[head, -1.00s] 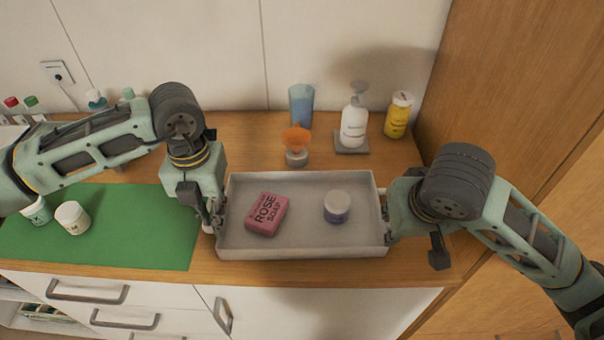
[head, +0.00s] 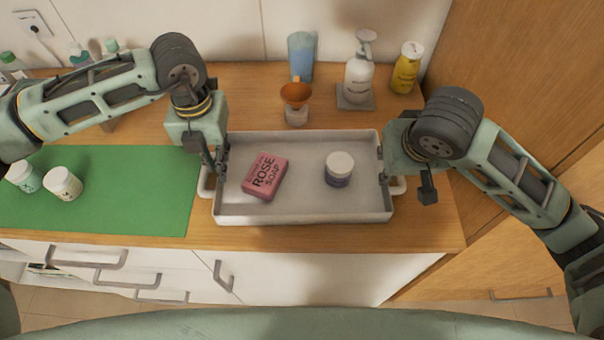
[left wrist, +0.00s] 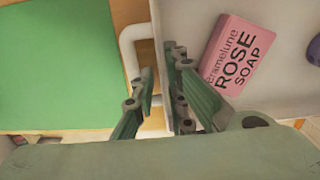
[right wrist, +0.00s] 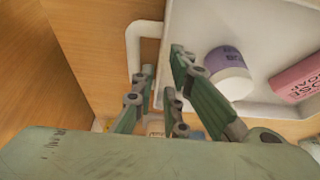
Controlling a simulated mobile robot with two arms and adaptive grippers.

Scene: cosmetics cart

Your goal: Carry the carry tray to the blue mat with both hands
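The carry tray (head: 300,213) is pale grey with white end handles and sits at the counter's front. A pink rose soap box (head: 264,177) and a white-lidded purple jar (head: 339,169) are in it. My left gripper (head: 217,166) has its fingers on both sides of the tray's left end wall, as the left wrist view (left wrist: 160,75) shows. My right gripper (head: 385,166) straddles the right end wall the same way in the right wrist view (right wrist: 160,72). Both look closed on the walls. No lift off the counter is clearly visible. No blue mat is in view.
A green mat (head: 130,205) lies left of the tray, with two white jars (head: 62,184) at its left. Behind the tray stand an orange-topped bottle (head: 296,105), a blue cup (head: 301,58), a pump bottle (head: 359,80) and a yellow bottle (head: 406,70). A wooden panel (head: 520,90) rises at the right.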

